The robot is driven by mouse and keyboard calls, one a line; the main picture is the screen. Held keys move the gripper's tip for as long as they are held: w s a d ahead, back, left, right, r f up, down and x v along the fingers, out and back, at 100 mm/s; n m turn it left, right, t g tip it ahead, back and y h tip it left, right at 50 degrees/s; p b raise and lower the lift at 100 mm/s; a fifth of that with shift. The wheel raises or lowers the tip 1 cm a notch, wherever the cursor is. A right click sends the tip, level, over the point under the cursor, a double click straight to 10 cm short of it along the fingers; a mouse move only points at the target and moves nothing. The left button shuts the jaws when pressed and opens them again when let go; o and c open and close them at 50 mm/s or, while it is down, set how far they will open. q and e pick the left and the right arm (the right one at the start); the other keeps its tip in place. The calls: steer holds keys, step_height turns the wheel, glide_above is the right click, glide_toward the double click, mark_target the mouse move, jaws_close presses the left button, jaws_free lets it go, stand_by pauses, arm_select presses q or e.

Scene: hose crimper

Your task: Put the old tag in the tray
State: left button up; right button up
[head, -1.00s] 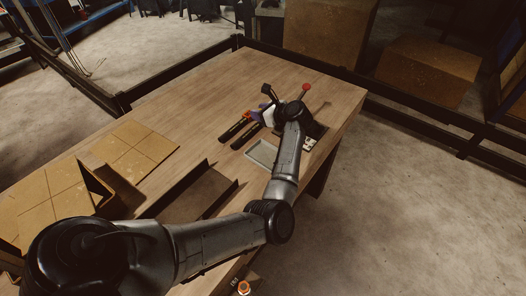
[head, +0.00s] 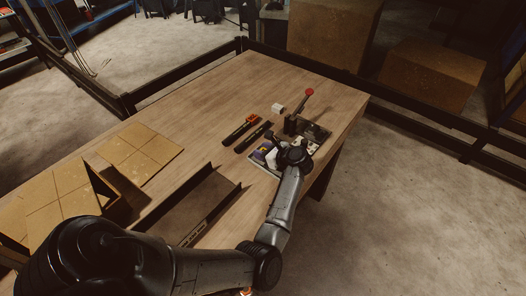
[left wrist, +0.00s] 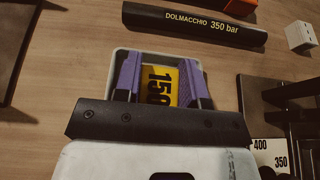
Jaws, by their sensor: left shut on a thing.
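A yellow tag (left wrist: 160,85) with a black 150 is between the two purple fingers of my left gripper (left wrist: 158,62), which is shut on it. The pale grey tray (left wrist: 118,62) shows behind and around the fingers in the left wrist view, so the tag is over the tray's area. I cannot tell how high it is above the tray floor. In the head view my left gripper (head: 264,152) covers most of the tray, and the tag is too small to make out.
The crimper (head: 294,123) with its red-knobbed lever stands beyond the gripper, with a white block (head: 278,108) beside it. Two black hoses (head: 240,130) lie left of the tray. A dark channel (head: 195,205) is nearer.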

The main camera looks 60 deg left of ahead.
arm_select(q)
steer(key=shift+f, duration=0.1)
steer(key=shift+f+b, duration=0.25)
steer(key=shift+b, duration=0.05)
steer(key=o, duration=0.9)
steer(key=shift+r, duration=0.15)
steer(key=shift+r+p, duration=0.25)
steer(key=shift+p, duration=0.2)
steer(key=b+v, duration=0.1)
steer(key=v, duration=0.9)
steer(key=shift+w+d, duration=0.2)
steer(key=shift+d, duration=0.15)
steer(key=shift+w+d+r, duration=0.15)
steer(key=shift+d+r, duration=0.15)
steer(key=shift+d, duration=0.2)
steer(key=shift+r, duration=0.1)
